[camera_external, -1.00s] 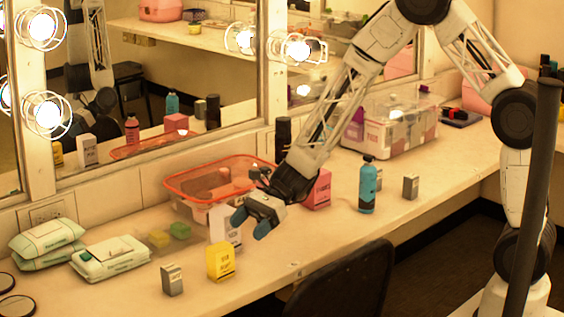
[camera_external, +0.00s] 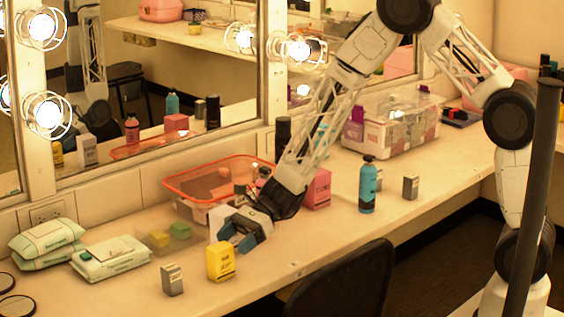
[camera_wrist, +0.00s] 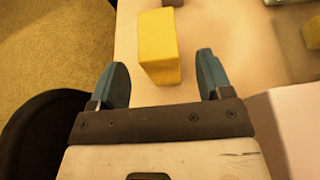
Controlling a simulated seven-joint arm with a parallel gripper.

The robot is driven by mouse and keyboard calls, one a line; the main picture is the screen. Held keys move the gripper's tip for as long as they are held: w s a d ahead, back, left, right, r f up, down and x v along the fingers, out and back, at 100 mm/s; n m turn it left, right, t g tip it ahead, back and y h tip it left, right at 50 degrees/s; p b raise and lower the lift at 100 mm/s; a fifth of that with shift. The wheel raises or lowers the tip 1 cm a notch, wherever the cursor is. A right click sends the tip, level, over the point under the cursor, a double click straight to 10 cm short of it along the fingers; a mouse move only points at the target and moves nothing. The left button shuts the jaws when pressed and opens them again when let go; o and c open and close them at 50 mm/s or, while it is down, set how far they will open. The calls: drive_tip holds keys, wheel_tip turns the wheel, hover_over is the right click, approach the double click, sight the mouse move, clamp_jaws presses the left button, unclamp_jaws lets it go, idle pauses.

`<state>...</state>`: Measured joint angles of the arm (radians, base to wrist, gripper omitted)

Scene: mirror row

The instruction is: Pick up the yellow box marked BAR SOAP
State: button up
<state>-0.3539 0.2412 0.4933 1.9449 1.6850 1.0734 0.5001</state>
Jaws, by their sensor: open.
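The yellow box (camera_external: 221,261) stands upright near the front edge of the counter, between a small grey box and my gripper. Its printed label is too small to read surely. My gripper (camera_external: 236,240) is open and empty, just behind and above the box's right side in the external view. In the wrist view the yellow box (camera_wrist: 159,47) lies ahead of my gripper (camera_wrist: 163,75), roughly between the lines of the two blue fingertips. The fingers appear apart from it.
A grey box (camera_external: 173,280) stands left of the yellow box. A white box (camera_external: 217,222) is partly hidden behind my gripper. An orange-rimmed bin (camera_external: 180,190) stands behind. A dark chair (camera_external: 345,285) is at the counter's front edge. A blue bottle (camera_external: 367,187) stands right.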

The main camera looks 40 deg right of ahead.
sight(226, 244)
drive_tip(key=shift+a, duration=0.2)
drive_tip(key=shift+x, duration=2.55)
drive_tip(key=shift+f, duration=0.1)
drive_tip(key=c, duration=1)
drive_tip(key=shift+r, duration=0.7)
drive_tip(key=shift+s+d+r, duration=0.15)
drive_tip(key=shift+s+r, duration=0.05)
drive_tip(key=shift+r, duration=0.35)
drive_tip(key=shift+s+d+r, duration=0.1)
drive_tip(key=shift+s+r, duration=0.05)
drive_tip(key=shift+r, duration=0.4)
drive_tip(key=s+d, duration=0.3)
drive_tip(key=s, duration=0.1)
drive_tip(key=s+d+r, duration=0.1)
drive_tip(key=s+d, duration=0.1)
drive_tip(key=s, duration=0.2)
drive_tip(key=s+d, duration=0.3)
drive_tip(key=s, duration=0.1)
drive_tip(key=shift+s+d+r, duration=0.2)
drive_tip(key=shift+d, duration=0.15)
